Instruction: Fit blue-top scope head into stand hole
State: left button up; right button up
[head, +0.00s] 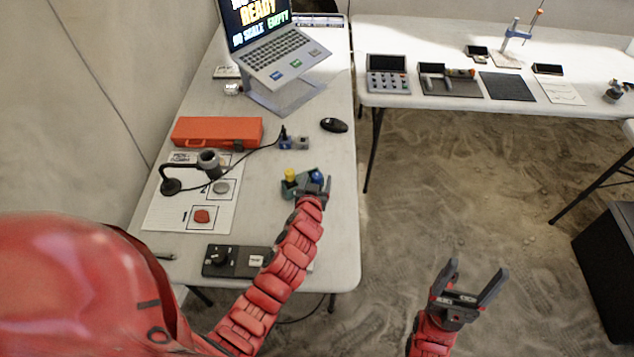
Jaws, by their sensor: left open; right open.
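A small blue-topped piece (316,176), which looks like the blue-top scope head, is at the right end of a dark green holder (287,191) on the left table. My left gripper (314,183) is open right at it, its fingers beside the blue top; contact cannot be told, and the gripper hides its lower part. A yellow-topped piece (290,175) sits at the holder's left. A black stand (171,186) with a curved arm and a grey ring-like cup (209,159) stands on a printed sheet. My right gripper (473,279) is open and empty above the floor.
An orange case (217,131), laptop (277,50), mouse (334,125) and small blue and grey pieces (292,142) lie on the left table (330,235). A thin cable crosses near the stand. A black box (232,261) is at the front. Another table (420,35) stands behind.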

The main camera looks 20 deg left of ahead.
pick_arm(q)
jog(key=shift+w+f, duration=0.1)
jog(key=shift+w, duration=0.1)
grip_shut()
dwell(0.3)
